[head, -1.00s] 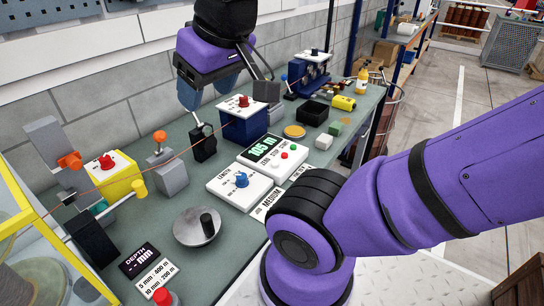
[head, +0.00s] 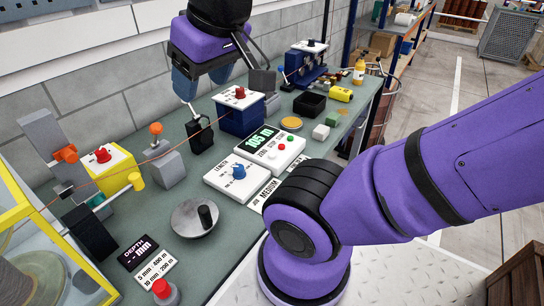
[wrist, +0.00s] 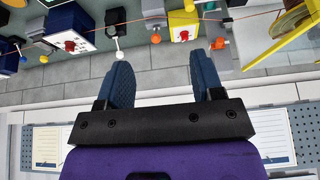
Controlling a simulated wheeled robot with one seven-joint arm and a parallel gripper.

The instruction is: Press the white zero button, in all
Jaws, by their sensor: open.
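The white display unit (head: 274,152) stands on the bench right of centre in the head view. Its green screen (head: 262,139) reads 105 m. Labels for ZERO, STOP and START run beneath the screen. Beside them are a red button (head: 283,148) and a green button (head: 291,138). The white zero button is at the front left of this row, hard to make out against the white casing. My gripper (head: 203,88) is open and empty, up and left of the unit near the back wall. Its spread fingers also show in the wrist view (wrist: 164,88), where the zero button cannot be made out.
A white length box with a blue knob (head: 238,171) stands left of the unit. A blue box with a red knob (head: 240,92) is behind it. A black guide post (head: 200,137) and a taut line are below my gripper. My purple arm covers the bench's right front.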

